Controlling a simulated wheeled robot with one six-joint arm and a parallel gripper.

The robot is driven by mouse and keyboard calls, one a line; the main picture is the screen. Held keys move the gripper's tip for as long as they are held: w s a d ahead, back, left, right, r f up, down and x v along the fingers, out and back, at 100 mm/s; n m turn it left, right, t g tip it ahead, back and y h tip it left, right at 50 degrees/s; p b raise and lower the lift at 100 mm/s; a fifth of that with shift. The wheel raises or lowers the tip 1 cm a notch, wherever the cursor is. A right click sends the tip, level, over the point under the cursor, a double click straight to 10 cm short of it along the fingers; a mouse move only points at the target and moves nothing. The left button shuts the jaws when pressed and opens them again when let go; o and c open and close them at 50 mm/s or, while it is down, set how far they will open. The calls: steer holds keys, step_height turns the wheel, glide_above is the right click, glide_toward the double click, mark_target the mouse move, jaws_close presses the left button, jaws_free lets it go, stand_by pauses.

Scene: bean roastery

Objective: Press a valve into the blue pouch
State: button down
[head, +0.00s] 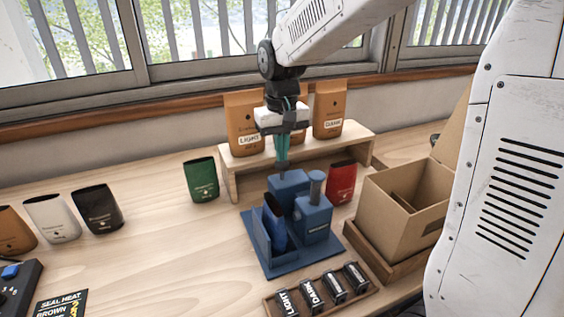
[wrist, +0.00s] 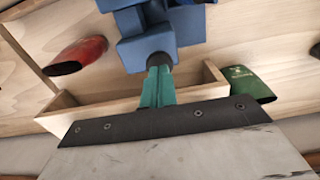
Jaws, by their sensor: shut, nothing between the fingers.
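The blue pouch (head: 273,224) stands open-topped and slightly tilted in the blue press fixture (head: 312,222) on the table. A grey cylinder (head: 316,184) tops the fixture's right block. My gripper (head: 282,160) has teal fingers, shut and empty, pointing down at the fixture's rear block behind the pouch. In the wrist view my fingertips (wrist: 158,72) are at a dark round post (wrist: 158,60) on the blue fixture (wrist: 146,46); I cannot tell whether they touch. No loose valve can be made out. The blue pouch cannot be made out in the wrist view.
A wooden shelf (head: 232,183) with brown labelled bags stands close behind. A green pouch (head: 201,180) is left, a red pouch (head: 341,182) right. A cardboard box (head: 395,228) is at the right, a tray of labelled blocks (head: 268,304) in front.

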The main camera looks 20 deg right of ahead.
mark_target(284, 164)
steer(key=shift+f, duration=1.55)
steer(key=shift+r, duration=3.05)
steer(key=shift+s+d+r, duration=0.1)
steer(key=shift+s+r, duration=0.1)
steer(key=shift+s, duration=0.15)
steer(key=s+d+t, duration=0.1)
steer(key=s+d, duration=0.2)
steer(key=s, duration=2.3)
steer(key=shift+s, duration=0.15)
